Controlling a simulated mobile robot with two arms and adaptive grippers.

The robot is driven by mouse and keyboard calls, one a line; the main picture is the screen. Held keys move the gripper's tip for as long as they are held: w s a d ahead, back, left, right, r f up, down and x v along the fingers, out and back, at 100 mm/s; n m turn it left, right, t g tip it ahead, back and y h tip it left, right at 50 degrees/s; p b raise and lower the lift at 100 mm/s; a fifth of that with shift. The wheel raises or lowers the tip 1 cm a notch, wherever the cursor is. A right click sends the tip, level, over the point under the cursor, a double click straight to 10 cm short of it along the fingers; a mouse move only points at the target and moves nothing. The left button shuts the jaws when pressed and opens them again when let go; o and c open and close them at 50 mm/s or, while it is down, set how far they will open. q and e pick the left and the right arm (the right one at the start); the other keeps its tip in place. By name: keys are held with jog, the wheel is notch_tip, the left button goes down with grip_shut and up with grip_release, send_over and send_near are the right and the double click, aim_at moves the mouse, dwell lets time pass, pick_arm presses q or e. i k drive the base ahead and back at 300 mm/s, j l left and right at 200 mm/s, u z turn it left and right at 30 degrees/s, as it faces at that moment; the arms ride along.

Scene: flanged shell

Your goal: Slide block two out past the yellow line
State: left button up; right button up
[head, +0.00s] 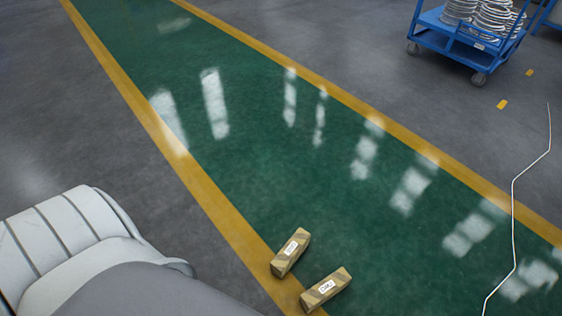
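Two small tan blocks with dark diagonal stripes lie on the floor near the bottom middle of the head view. The upper block (299,239) and the lower block (340,282) each carry a white label. The label writing is too small to read surely, so I cannot tell which is block two. A yellow line (213,197) runs diagonally along the left edge of a green floor lane (250,150). Both blocks lie mostly on the green, with their lower left ends at or over the line's inner edge. They are apart from each other. Neither gripper is in view.
A second yellow line (330,88) bounds the lane on the right. A blue wheeled cart (440,37) with stacked metallic rings stands top right. A thin white cable (513,215) crosses the floor at right. A large pale ribbed form fills the lower left. Most floor is clear.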

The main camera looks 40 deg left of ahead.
aim_at(315, 296)
jog(key=i+l+u, duration=0.15)
jog(key=l+u, duration=0.3)
jog(key=i+l+u, duration=0.1)
jog(key=l+u, duration=0.8)
jog(key=i+j, duration=0.05)
jog(key=j, duration=0.05)
